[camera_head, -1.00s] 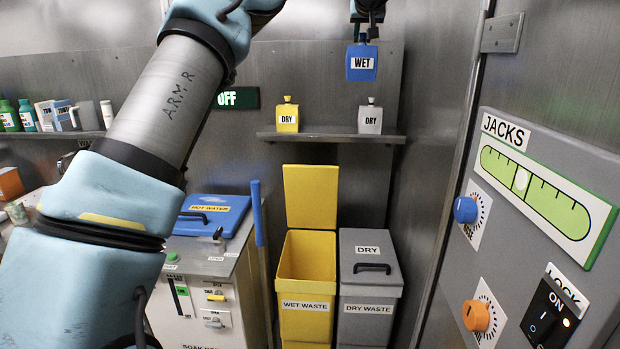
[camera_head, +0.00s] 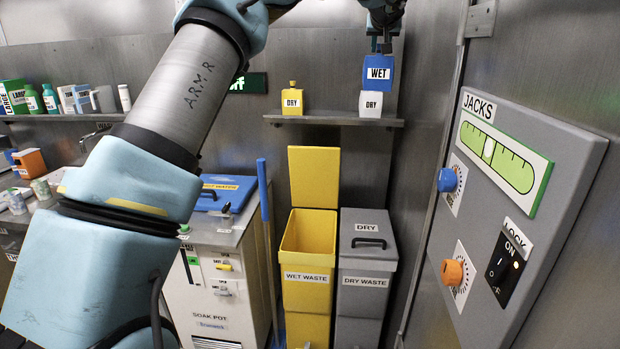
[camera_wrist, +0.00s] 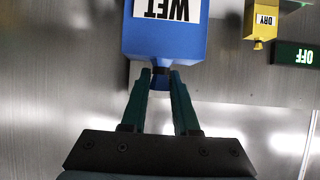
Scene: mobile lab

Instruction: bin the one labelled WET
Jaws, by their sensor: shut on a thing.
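A blue bottle labelled WET (camera_head: 378,73) hangs from my gripper (camera_head: 383,46), which is shut on its neck. In the wrist view the blue bottle (camera_wrist: 165,35) appears upside down, with its neck between the fingertips of my gripper (camera_wrist: 160,75). It is in front of the shelf's right end and overlaps a pale bottle labelled DRY (camera_head: 370,104), hiding its top. The yellow bin labelled WET WASTE (camera_head: 308,278) stands below on the floor. Its yellow lid (camera_head: 314,177) is up and its mouth is open.
A yellow bottle labelled DRY (camera_head: 292,99) stands on the shelf (camera_head: 330,119). A grey DRY WASTE bin (camera_head: 365,285) with its lid shut stands right of the yellow bin. The JACKS panel (camera_head: 520,180) is at right, and a soak pot cabinet (camera_head: 218,300) at left.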

